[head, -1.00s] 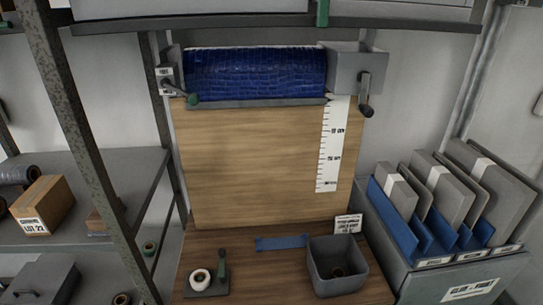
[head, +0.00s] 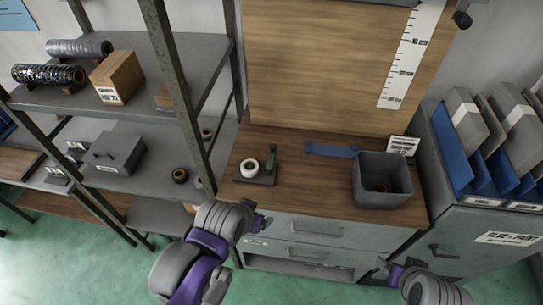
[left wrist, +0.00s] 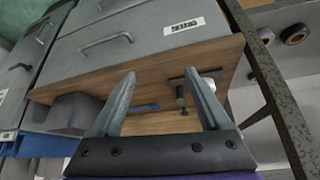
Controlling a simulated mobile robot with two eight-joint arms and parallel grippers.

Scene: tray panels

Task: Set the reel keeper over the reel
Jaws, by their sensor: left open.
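The reel (head: 249,167) is a white roll with a dark centre, on a small dark base plate (head: 263,181) at the left of the wooden bench top. The reel keeper appears to be the green arm (head: 271,160) standing upright on that plate, beside the reel and not over it. In the left wrist view the keeper (left wrist: 180,96) shows between my fingers, and the reel (left wrist: 209,84) is partly behind one finger. My left gripper (head: 262,224) is open and empty, in front of the bench; its spread fingers (left wrist: 162,76) fill the wrist view. My right gripper (head: 385,266) is lower right, its opening unclear.
A grey bin (head: 382,198) and a flat blue strip (head: 331,150) lie on the bench right of the plate. Drawers (head: 310,230) are below. A shelf post (head: 180,90) stands close on the left. A file box (head: 480,215) stands right. Bench space before the strip is clear.

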